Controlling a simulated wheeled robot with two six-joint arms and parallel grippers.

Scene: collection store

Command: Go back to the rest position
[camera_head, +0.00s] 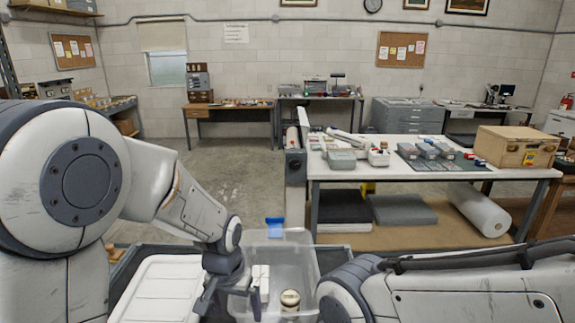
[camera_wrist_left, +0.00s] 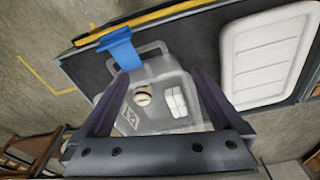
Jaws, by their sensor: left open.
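My left gripper (camera_head: 229,300) is open, pointing down at the left part of a clear plastic bin (camera_head: 300,240). In the left wrist view its two fingers (camera_wrist_left: 158,78) stand wide apart with nothing between the tips. The bin (camera_wrist_left: 178,72) lies beyond them and holds a white block-like item (camera_head: 261,280) and a small round cream item with a dark band (camera_head: 290,299). They also show in the wrist view, the white item (camera_wrist_left: 176,101) beside the round one (camera_wrist_left: 143,96). My right arm crosses the lower right; its gripper is out of view.
A white ribbed tray or lid (camera_head: 160,287) lies left of the bin. A blue piece (camera_head: 275,228) is on the bin's far rim. A white-topped table (camera_head: 340,172) with boxes and a wooden case (camera_head: 515,147) stands ahead right. Open floor (camera_head: 235,165) lies ahead left.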

